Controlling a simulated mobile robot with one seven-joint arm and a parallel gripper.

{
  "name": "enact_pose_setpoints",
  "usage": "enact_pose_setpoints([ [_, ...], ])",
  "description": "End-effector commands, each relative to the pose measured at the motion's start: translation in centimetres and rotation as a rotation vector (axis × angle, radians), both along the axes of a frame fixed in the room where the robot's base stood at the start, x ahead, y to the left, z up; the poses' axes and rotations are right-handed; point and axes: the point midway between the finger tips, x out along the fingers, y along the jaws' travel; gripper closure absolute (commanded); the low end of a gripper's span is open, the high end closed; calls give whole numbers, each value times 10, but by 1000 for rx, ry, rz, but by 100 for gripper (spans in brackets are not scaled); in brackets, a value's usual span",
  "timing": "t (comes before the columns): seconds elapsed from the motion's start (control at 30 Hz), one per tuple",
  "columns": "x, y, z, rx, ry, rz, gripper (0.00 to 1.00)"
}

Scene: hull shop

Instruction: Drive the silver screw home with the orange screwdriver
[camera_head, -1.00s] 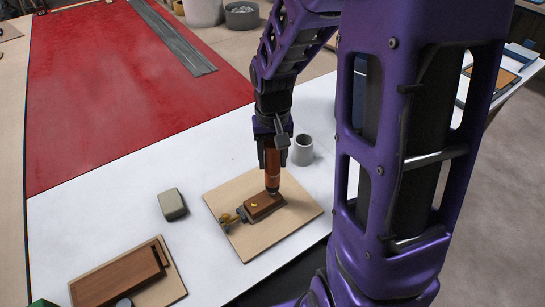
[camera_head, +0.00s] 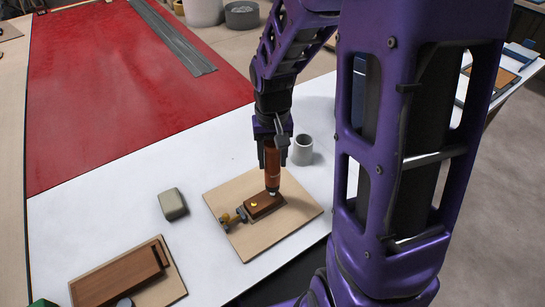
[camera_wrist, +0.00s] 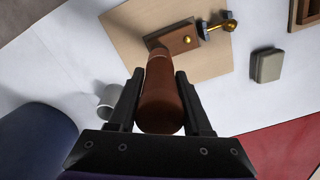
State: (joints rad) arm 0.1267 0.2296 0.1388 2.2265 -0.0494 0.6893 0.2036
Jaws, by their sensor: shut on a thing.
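My gripper (camera_head: 270,148) is shut on the orange screwdriver (camera_head: 271,172) and holds it nearly upright, tip down. In the wrist view the screwdriver's orange-brown handle (camera_wrist: 160,95) sits between both fingers. Its lower end is over the right end of a small dark brown block (camera_head: 261,206), which also shows in the wrist view (camera_wrist: 181,39). A small pale glint shows at the lower end in the head view. I cannot tell the silver screw apart there, nor whether the tip is seated in it. A gold screw head (camera_head: 253,205) shows on the block.
The block lies on a light wooden board (camera_head: 290,222) with a clamp (camera_head: 229,219) at its left end. A grey cup (camera_head: 302,149) stands behind the board. A grey-green block (camera_head: 173,204) lies to the left. A brown wooden tray (camera_head: 112,281) is at front left. White table lies clear between.

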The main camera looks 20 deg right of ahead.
Motion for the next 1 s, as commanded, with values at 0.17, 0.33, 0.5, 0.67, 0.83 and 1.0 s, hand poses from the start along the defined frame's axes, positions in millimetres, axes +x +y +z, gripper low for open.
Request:
enact_pose_setpoints([
  [0.17, 1, 0, 20, 0, -2, 0, 100],
  [0.33, 1, 0, 32, 0, -3, 0, 100],
  [0.5, 1, 0, 45, 0, -3, 0, 100],
  [0.67, 1, 0, 56, -1, -5, 1, 100],
  [0.83, 1, 0, 64, 0, -2, 1, 100],
  [1.0, 1, 0, 66, 0, -2, 1, 100],
])
